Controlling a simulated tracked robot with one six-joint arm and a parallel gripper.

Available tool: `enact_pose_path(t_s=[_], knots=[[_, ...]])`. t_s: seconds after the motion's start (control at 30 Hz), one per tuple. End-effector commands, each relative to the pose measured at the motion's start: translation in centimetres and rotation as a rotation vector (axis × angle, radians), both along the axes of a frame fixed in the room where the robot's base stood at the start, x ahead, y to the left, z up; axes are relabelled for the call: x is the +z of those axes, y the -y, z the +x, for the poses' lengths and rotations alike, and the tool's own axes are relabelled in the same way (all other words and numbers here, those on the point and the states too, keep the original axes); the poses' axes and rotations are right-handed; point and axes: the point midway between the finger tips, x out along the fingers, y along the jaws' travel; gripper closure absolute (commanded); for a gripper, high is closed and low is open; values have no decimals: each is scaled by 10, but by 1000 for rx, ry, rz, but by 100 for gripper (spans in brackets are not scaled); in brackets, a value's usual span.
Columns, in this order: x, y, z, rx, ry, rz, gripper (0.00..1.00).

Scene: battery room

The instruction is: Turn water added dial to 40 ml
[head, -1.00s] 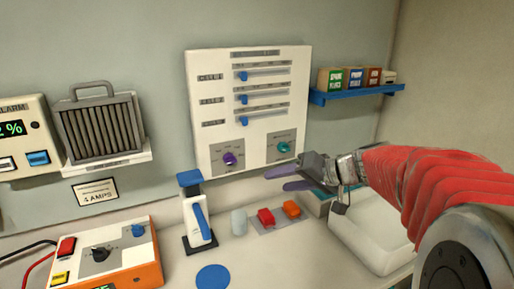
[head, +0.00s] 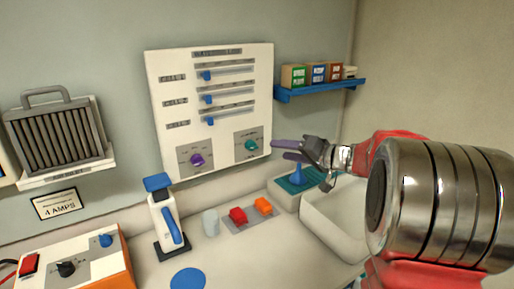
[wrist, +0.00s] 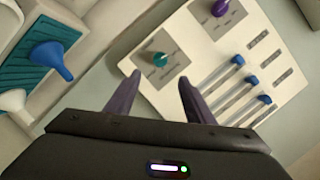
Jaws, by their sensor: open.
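A white wall panel (head: 220,115) carries a teal dial (head: 251,145) at its lower right and a purple dial (head: 198,160) at its lower left. Their lettering is too small to read, so I cannot tell which is the water added dial. My gripper (head: 280,150) is open and empty just right of the teal dial. In the wrist view the teal dial (wrist: 159,59) shows beyond and between my two purple fingertips (wrist: 160,78), apparently not touched. The purple dial (wrist: 220,8) lies farther off at the top.
Blue sliders (head: 208,98) sit above the dials. A blue shelf (head: 325,90) with small boxes is to the right. A teal tray (head: 300,181) with a blue funnel (head: 297,174) and a white basin (head: 340,219) are below my gripper. A blue-topped device (head: 165,217) stands on the counter.

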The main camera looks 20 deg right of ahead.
Motion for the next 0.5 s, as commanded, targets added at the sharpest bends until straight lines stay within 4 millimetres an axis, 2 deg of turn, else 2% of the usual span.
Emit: enact_pose_path(t_s=[0.17, 0.5], knots=[[-5, -8, 17, 2, -1, 1, 51], [-19, -27, 64, 3, -2, 1, 51]])
